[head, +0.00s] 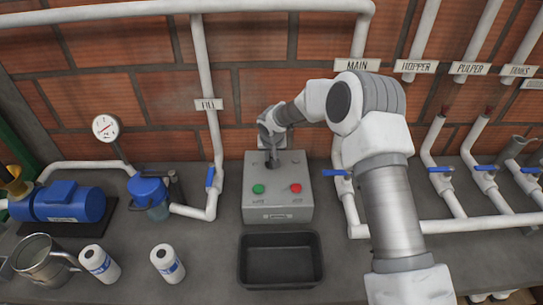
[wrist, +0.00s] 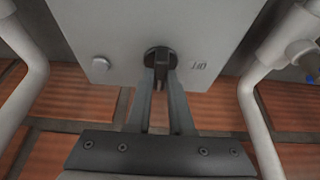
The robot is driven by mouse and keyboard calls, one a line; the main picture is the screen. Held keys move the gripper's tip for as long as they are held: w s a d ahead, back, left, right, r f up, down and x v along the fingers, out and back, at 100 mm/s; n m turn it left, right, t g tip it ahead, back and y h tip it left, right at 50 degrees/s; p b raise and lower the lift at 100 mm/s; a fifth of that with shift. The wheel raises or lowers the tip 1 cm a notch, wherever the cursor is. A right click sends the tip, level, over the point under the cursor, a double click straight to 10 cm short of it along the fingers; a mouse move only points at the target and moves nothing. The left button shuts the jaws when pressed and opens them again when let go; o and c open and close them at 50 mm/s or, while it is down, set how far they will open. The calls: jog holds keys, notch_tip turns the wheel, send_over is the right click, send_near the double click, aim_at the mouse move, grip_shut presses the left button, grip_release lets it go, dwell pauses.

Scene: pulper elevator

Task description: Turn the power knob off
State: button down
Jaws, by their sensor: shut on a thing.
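The power knob is a dark round knob with a raised grip bar on the grey control box (head: 278,213). In the wrist view the knob (wrist: 158,54) sits at the edge of the box face, near a small printed mark. My gripper (wrist: 160,82) is shut on the knob's bar, one finger on each side. In the head view my gripper (head: 271,160) reaches down onto the top of the box, and it largely hides the knob there. The box also carries a green button (head: 258,189) and a red button (head: 296,188).
A black tray (head: 281,284) lies in front of the box. White pipes with blue valve handles (head: 210,177) stand on both sides. A brick wall is behind.

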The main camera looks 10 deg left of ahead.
jog(key=shift+n, duration=0.3)
jog(key=n, duration=0.2)
jog(key=n+y, duration=0.1)
jog(key=n, duration=0.1)
jog(key=shift+w+d+g+y+b, duration=0.1)
jog(key=shift+d+g+y+b, duration=0.05)
jog(key=shift+g+y+b, duration=0.2)
jog(key=n, duration=0.2)
jog(key=n+g+y+b, duration=0.1)
jog(key=n, duration=0.2)
jog(key=shift+w+f+g, duration=0.1)
jog(key=shift+g, duration=0.15)
jog(key=n+g+b, duration=0.1)
jog(key=n, duration=0.1)
jog(key=n+b, duration=0.1)
jog(key=n, duration=0.1)
jog(key=shift+w+g+y+b, duration=0.1)
jog(key=shift+g+y+b, duration=0.2)
jog(key=shift+g+y, duration=0.1)
jog(key=shift+n+g+h+b, duration=0.25)
jog(key=shift+n+g+b, duration=0.55)
jog(key=shift+n, duration=1.4)
jog(key=shift+d, duration=0.1)
jog(key=c, duration=0.8)
grip_release()
